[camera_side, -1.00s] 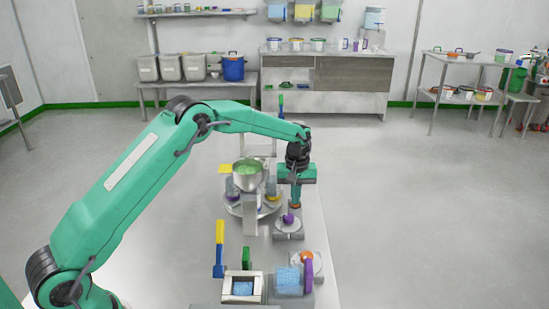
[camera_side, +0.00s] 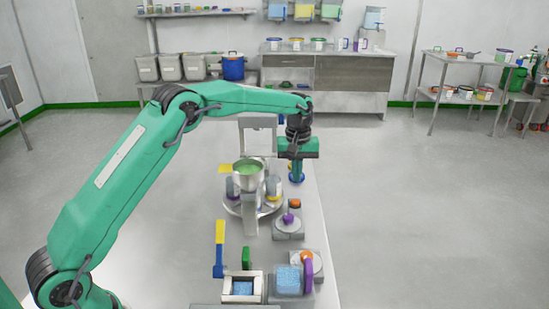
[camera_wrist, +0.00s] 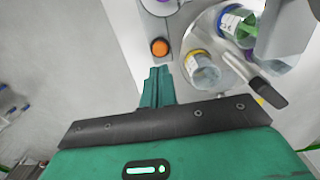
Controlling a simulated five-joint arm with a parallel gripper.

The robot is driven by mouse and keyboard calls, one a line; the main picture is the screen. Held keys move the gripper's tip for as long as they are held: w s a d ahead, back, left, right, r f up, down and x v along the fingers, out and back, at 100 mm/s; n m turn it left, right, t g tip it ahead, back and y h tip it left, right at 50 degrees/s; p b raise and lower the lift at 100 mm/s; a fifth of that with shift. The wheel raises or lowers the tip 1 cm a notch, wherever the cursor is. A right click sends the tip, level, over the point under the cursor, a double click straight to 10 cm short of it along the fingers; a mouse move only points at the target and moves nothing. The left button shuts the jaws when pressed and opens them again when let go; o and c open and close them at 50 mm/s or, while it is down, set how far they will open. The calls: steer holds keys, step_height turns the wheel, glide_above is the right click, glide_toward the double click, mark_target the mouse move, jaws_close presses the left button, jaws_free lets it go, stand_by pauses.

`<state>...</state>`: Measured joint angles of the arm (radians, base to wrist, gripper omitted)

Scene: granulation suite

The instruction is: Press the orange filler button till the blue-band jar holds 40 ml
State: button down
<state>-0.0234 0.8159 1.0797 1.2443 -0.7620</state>
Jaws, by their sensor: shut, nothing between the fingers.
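The orange filler button (camera_side: 295,203) is clear of my gripper in the side view. It also shows in the wrist view (camera_wrist: 159,47), just beyond my fingertips. My gripper (camera_wrist: 157,72) is shut and empty, with a gap between it and the button; in the side view it is above and behind the button. In the wrist view a jar with a blue band (camera_wrist: 236,20) stands on the turntable near the filler and shows green inside. I cannot read its level. In the side view the filler's column partly hides the turntable.
A yellow-band jar (camera_wrist: 201,70) stands on the turntable (camera_side: 234,209). The steel hopper (camera_side: 248,178) above it holds green material. A purple knob (camera_side: 288,218) sits in front of the button.

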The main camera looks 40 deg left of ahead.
step_height(320, 180, up, 6)
steer(key=shift+f, duration=0.15)
stand_by(0.5)
steer(key=s+r+m+t, duration=0.1)
steer(key=s+r+m, duration=0.1)
steer(key=s+r, duration=0.55)
steer(key=s+r+m+t, duration=0.2)
steer(key=s+r, duration=0.3)
steer(key=s, duration=0.5)
steer(key=s+f+m+t, duration=0.1)
steer(key=s+f+m, duration=0.1)
steer(key=s, duration=0.8)
steer(key=s+d+f+m+t, duration=0.1)
steer(key=s+f+m, duration=0.2)
steer(key=s, duration=0.7)
steer(key=shift+d+f+t, duration=0.15)
steer(key=shift+d+t, duration=0.05)
steer(key=shift+t, duration=0.1)
